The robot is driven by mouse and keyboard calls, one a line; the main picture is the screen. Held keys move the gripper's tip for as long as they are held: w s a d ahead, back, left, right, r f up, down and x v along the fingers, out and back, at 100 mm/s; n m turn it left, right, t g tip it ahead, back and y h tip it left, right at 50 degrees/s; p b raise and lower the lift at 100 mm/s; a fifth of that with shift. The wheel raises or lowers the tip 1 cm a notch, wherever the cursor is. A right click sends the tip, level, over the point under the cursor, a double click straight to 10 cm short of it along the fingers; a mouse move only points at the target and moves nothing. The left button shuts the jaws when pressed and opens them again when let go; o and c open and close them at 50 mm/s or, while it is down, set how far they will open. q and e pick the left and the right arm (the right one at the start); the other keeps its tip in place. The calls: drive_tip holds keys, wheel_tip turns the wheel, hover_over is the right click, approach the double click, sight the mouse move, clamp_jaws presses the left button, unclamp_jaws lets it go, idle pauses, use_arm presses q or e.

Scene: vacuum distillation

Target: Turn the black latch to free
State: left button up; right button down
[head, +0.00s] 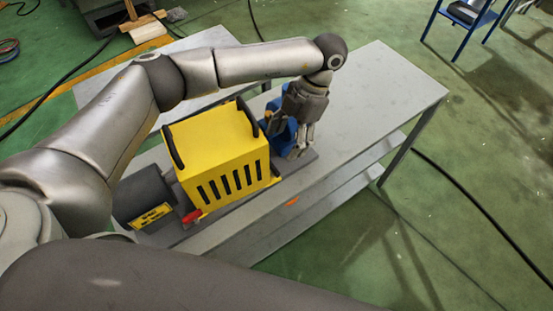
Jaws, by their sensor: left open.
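My left gripper (300,146) reaches down at the right end of the machine, fingers apart. It is close beside a blue part (277,123) and partly covers it; I cannot tell whether they touch. A yellow box (218,150) with dark slots in its front stands left of the gripper. Black curved bars (172,147) run along its top edges. I cannot make out the black latch for certain; it may be hidden behind the gripper. My right gripper is not in view.
A dark cylinder (141,191) with a yellow label and a small red handle (192,216) sit left of the box. The grey table (375,88) is bare to the right and behind. A blue-framed stand (462,22) is far off at upper right.

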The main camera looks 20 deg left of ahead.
sight(274, 166)
use_arm(q)
drive_tip(key=p+x, duration=0.3)
drive_tip(key=x, duration=0.6)
drive_tip(key=shift+s, duration=0.15)
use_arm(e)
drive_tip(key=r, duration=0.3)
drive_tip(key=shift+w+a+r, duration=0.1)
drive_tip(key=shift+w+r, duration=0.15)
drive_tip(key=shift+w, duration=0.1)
use_arm(q)
drive_tip(key=c, duration=1)
drive_tip(key=shift+f+m+b, duration=0.2)
drive_tip(key=shift+m+b, duration=0.1)
drive_tip(key=shift+b, duration=0.25)
drive_tip(key=shift+m+t+y+b, duration=0.3)
drive_tip(key=shift+m+b, duration=0.4)
drive_tip(key=shift+b, duration=0.15)
drive_tip(key=shift+d+r+m, duration=0.1)
drive_tip(key=shift+r+m, duration=0.1)
drive_tip(key=shift+m, duration=0.3)
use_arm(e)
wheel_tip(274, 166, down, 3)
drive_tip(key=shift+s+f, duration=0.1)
